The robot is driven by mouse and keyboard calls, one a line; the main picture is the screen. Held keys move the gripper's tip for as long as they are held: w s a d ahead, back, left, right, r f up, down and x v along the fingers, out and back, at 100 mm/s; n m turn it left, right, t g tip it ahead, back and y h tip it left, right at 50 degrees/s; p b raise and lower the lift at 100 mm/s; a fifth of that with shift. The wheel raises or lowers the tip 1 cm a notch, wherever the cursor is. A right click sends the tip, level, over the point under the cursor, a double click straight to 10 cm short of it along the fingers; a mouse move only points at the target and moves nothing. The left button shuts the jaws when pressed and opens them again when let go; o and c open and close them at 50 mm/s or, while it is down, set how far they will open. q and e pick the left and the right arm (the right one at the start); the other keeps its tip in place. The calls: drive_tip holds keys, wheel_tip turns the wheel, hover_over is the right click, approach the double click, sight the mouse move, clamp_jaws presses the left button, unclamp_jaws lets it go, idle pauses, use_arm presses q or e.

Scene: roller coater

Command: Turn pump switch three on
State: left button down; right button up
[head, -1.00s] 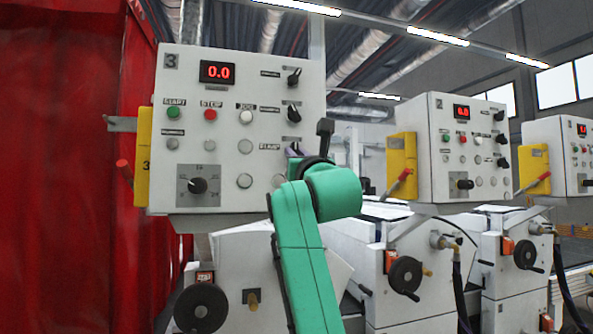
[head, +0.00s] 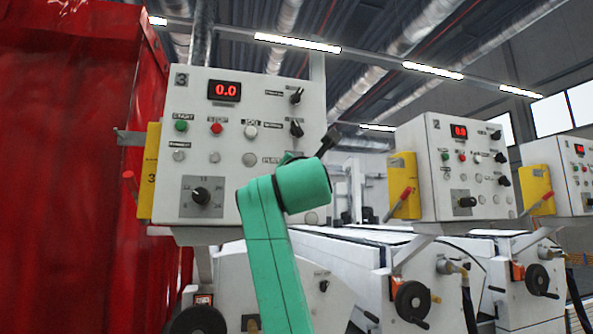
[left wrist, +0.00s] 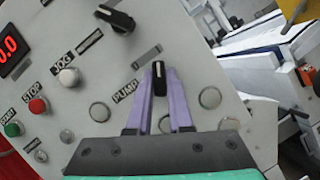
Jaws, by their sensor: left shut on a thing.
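The control panel marked 3 (head: 235,160) is at the centre left of the head view, with a red 0.0 display. In the left wrist view, the pump switch (left wrist: 159,80) is a small black knob beside the PUMP label (left wrist: 125,92). My left gripper (left wrist: 160,88) has its two purple fingers shut around this knob, one on each side. The knob lies in line with the fingers, while the panel is tilted in that view. In the head view, my green left arm hides the switch and most of the gripper. My right gripper is not in view.
Above the pump switch is another black selector knob (left wrist: 115,19). The white JOG button (left wrist: 69,77) and red STOP button (left wrist: 38,106) are to its left. A large dial (head: 201,196) is low on the panel.

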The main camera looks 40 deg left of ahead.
use_arm(q)
drive_tip(key=shift+s+d+r, duration=0.1)
drive_tip(key=shift+r, duration=0.05)
drive_tip(key=c, duration=0.8)
unclamp_jaws()
drive_tip(key=shift+d, duration=0.2)
drive_tip(key=b+v, duration=0.8)
drive_tip(key=v, duration=0.6)
drive_tip(key=shift+s+d, duration=0.2)
